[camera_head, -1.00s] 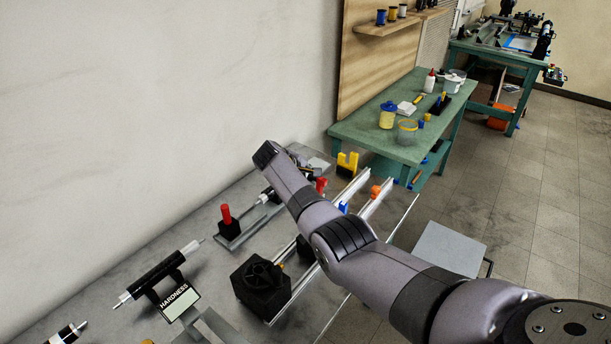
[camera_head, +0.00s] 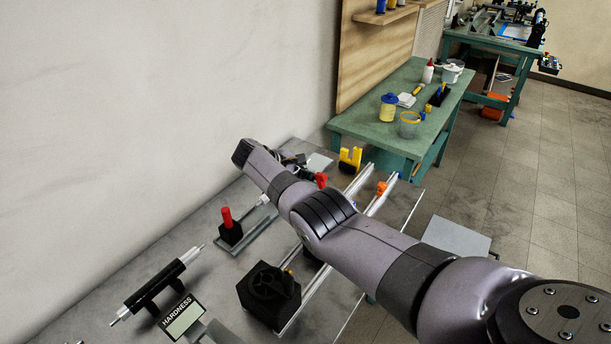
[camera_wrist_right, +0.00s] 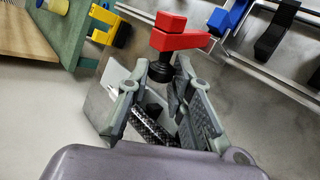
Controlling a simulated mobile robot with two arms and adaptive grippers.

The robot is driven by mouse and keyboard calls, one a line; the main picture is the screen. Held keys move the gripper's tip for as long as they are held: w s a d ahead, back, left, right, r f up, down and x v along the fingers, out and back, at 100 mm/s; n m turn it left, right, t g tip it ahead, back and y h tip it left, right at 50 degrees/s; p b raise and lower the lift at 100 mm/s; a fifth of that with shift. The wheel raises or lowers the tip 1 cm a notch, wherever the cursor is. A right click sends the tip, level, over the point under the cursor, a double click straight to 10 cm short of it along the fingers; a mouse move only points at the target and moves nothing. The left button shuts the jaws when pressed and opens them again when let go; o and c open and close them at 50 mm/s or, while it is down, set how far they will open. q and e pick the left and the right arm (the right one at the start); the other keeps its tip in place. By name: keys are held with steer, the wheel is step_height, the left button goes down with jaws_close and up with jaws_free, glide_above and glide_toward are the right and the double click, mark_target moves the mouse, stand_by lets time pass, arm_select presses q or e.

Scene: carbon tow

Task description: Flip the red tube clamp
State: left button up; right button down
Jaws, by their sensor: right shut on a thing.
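A red clamp lever (camera_wrist_right: 178,36) with a black round base (camera_wrist_right: 161,69) sits at the fingertips in the right wrist view. My right gripper (camera_wrist_right: 163,72) is shut on the clamp at its black base, with the red lever sticking out beyond the fingers. In the head view the red clamp (camera_head: 321,180) shows just beyond my right arm, which hides most of the gripper. A dark woven-looking rod (camera_wrist_right: 155,128) shows behind the fingers. My left gripper is not in view.
A red-topped black post (camera_head: 227,218) stands left of my arm. A black box (camera_head: 268,292), a HARDNESS display (camera_head: 184,318) and a dark tube (camera_head: 155,282) stand nearer. A yellow fork (camera_head: 350,158), orange clamp (camera_head: 381,188) and green table (camera_head: 400,125) lie beyond.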

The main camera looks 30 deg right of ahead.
steer(key=c, duration=1.5)
jaws_free()
steer(key=shift+o, duration=0.2)
steer(key=v, duration=1.2)
steer(key=shift+w+d, duration=0.1)
